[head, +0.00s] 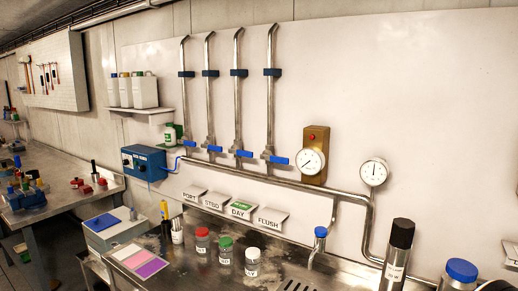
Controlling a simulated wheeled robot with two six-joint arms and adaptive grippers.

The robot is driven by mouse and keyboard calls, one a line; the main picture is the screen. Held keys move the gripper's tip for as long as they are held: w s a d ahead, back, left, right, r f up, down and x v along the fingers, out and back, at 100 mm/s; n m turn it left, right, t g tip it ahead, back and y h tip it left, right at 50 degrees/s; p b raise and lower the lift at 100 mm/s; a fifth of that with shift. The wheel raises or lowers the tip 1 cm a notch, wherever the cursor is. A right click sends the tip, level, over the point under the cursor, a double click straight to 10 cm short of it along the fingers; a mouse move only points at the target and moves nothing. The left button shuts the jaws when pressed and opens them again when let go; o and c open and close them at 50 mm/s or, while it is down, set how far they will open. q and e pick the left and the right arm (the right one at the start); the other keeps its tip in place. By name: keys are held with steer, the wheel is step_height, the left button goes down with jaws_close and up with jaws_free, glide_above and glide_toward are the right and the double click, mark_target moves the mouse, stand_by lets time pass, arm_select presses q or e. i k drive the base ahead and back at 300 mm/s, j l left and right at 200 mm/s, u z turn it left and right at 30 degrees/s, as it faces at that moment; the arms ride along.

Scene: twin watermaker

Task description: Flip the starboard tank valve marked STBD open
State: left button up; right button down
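Several vertical steel pipes with blue valve levers run down the white wall panel into one horizontal pipe. The plate marked STBD (213,200) is second from the left, between PORT (192,194) and DAY (241,208). The second blue lever from the left (215,149), matching the STBD plate in order, lies roughly horizontal, across its pipe. The first lever (190,143), third lever (244,153) and fourth lever (279,160) also lie roughly horizontal. The DAY plate has a green mark; the last plate reads FLUSH (270,219). Neither of my grippers shows.
Jars with red (202,240), green (225,250) and white (252,262) lids stand on the steel bench below the plates. A black-capped cylinder (397,255) and a blue-capped container (459,274) stand at right. Two gauges, left (313,161) and right (374,172), sit right of the valves.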

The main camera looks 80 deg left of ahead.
mark_target(216, 148)
steer(key=u, duration=2.9)
